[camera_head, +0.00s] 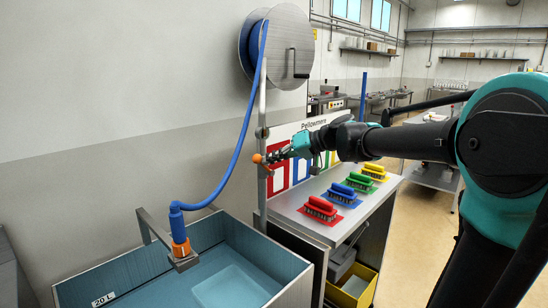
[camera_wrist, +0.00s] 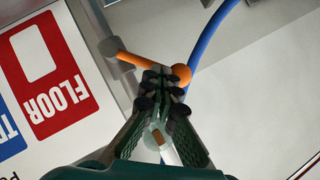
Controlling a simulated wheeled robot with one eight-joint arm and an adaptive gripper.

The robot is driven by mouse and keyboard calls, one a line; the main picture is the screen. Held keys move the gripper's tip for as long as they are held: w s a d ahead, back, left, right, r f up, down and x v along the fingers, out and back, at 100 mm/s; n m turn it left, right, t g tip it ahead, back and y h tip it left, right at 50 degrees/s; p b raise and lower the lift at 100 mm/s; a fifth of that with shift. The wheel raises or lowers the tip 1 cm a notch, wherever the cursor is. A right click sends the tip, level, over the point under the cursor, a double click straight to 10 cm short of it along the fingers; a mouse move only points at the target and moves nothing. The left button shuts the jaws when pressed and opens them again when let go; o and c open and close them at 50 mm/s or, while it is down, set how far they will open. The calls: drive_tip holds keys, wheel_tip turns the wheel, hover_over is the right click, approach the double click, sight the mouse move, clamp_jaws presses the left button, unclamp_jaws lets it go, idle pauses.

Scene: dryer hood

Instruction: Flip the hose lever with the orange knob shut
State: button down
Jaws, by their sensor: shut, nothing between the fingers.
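The hose lever (camera_wrist: 134,62) is an orange bar. In the wrist view it runs sideways from a grey pivot at the upper left to its round orange knob (camera_wrist: 181,75) on the right. In the head view the orange knob (camera_head: 257,158) shows against the upright steel pipe (camera_head: 262,195). My gripper (camera_wrist: 164,80) is shut and empty, its fingertips at the lever just left of the knob. I cannot tell whether they touch it. In the head view my gripper (camera_head: 281,154) is just right of the pipe.
The blue hose (camera_head: 239,145) hangs from a wall reel (camera_head: 267,47) to an orange-collared nozzle (camera_head: 180,247) over the blue basin (camera_head: 290,292). Several coloured brushes (camera_head: 321,207) stand on the steel counter (camera_head: 335,232) below my arm. A sign board (camera_wrist: 48,80) is behind my gripper.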

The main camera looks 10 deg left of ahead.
drive_tip(key=s+a+f+n+t+h, duration=0.1)
drive_tip(key=n, duration=0.1)
drive_tip(key=s+a+f+n+t+h, duration=0.1)
drive_tip(key=f+h, duration=0.1)
drive_tip(key=shift+s+f+n+t, duration=0.2)
drive_tip(key=shift+s+n+t, duration=0.15)
drive_tip(key=shift+n+t, duration=0.05)
drive_tip(key=shift+a+f, duration=0.1)
drive_tip(key=shift+f, duration=0.05)
idle(0.5)
